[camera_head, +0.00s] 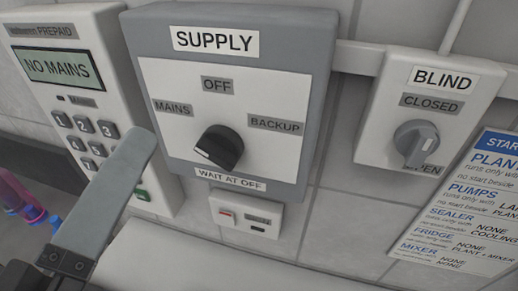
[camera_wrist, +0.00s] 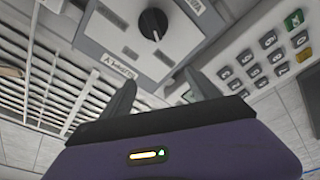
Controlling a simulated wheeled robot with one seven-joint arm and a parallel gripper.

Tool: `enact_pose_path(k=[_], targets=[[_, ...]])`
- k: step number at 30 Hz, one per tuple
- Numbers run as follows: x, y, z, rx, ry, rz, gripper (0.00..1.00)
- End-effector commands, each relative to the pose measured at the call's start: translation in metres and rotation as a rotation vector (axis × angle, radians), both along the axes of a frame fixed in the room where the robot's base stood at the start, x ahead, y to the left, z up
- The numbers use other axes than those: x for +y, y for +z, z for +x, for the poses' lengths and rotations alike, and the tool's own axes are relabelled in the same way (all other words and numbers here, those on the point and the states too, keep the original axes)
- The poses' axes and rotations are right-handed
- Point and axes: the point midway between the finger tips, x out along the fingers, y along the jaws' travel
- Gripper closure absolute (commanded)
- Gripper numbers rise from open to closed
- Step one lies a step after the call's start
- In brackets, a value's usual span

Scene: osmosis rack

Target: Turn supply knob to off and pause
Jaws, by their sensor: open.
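The supply box (camera_head: 333,110) is grey with a white face marked MAINS at left, OFF at top and BACKUP at right. Its black supply knob (camera_head: 220,147) has a white mark on its left side, seemingly toward MAINS. In the wrist view the supply knob (camera_wrist: 154,23) is at the top centre, beyond my gripper (camera_wrist: 160,88), whose two fingers are apart with nothing between them. In the head view one grey finger of my gripper (camera_head: 108,192) shows at lower left, short of the knob. The other finger cannot be made out there.
A prepaid meter (camera_head: 112,65) reading NO MAINS stands left of the box, with keypad buttons. At right are the BLIND knob (camera_head: 415,142) and a chart (camera_head: 470,205). Bare tiled wall (camera_head: 345,235) lies between.

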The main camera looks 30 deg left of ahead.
Motion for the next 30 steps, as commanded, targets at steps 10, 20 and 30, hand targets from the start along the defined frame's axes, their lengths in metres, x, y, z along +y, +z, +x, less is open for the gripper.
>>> enact_pose_path(k=[10,20,30], targets=[[-0.028,-0.033,0.019,0.094,-0.138,-0.135,0.30],[-0.016,-0.032,0.066,0.093,-0.138,-0.133,0.30],[-0.011,-0.033,0.088,0.092,-0.135,-0.131,0.30]])
